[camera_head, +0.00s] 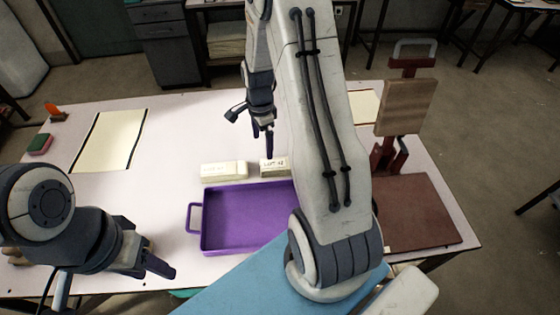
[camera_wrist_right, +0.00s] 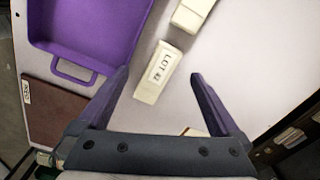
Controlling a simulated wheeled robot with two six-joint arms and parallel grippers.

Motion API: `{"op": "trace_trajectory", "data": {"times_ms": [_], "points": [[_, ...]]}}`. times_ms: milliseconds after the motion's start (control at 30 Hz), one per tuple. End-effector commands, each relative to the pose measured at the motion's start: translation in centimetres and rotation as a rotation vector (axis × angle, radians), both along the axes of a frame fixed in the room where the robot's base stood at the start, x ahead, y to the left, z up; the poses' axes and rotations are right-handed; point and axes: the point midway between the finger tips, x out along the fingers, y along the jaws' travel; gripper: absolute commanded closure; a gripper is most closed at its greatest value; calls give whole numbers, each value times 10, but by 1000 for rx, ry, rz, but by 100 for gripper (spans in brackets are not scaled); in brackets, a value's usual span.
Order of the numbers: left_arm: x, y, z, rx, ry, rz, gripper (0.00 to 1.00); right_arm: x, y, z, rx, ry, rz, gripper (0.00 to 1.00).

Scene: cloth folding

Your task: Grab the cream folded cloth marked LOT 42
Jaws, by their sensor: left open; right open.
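The cream folded cloth marked LOT 42 (camera_head: 273,167) lies on the white table just behind the purple tray, partly hidden by my right arm. In the right wrist view the cloth (camera_wrist_right: 157,76) lies label up, between the lines of the two fingers. My right gripper (camera_head: 263,141) is open and empty, just behind and above the cloth; I see no contact. Its open fingers also show in the wrist view (camera_wrist_right: 160,74). My left gripper (camera_head: 154,262) is open and empty at the lower left, apart from the cloth.
Another cream folded cloth (camera_head: 223,171) lies left of the marked one. The purple tray (camera_head: 194,219) with a handle is in front. A brown board (camera_head: 428,210) and a clamp stand (camera_head: 405,108) are at the right. A cream sheet (camera_head: 110,139) lies at the left, with free table around it.

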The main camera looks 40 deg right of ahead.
Motion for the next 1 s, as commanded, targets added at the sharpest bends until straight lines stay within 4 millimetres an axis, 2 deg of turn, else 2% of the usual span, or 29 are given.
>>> {"op": "trace_trajectory", "data": {"times_ms": [33,100,233,500,733,1000], "points": [[0,0,0,0,0,0,50,-4,-25,-15,2,8,-124,0],[0,0,1,0,0,0,50,-8,-47,-28,0,10,-248,0],[0,0,1,0,0,0,50,-13,-67,-44,0,13,-363,0],[0,0,5,0,0,0,50,-14,-69,-84,0,14,-379,0],[0,0,9,0,0,0,50,-14,-69,-100,0,13,-377,0],[0,0,18,0,0,0,50,-15,-68,-138,-1,13,-377,0]]}}
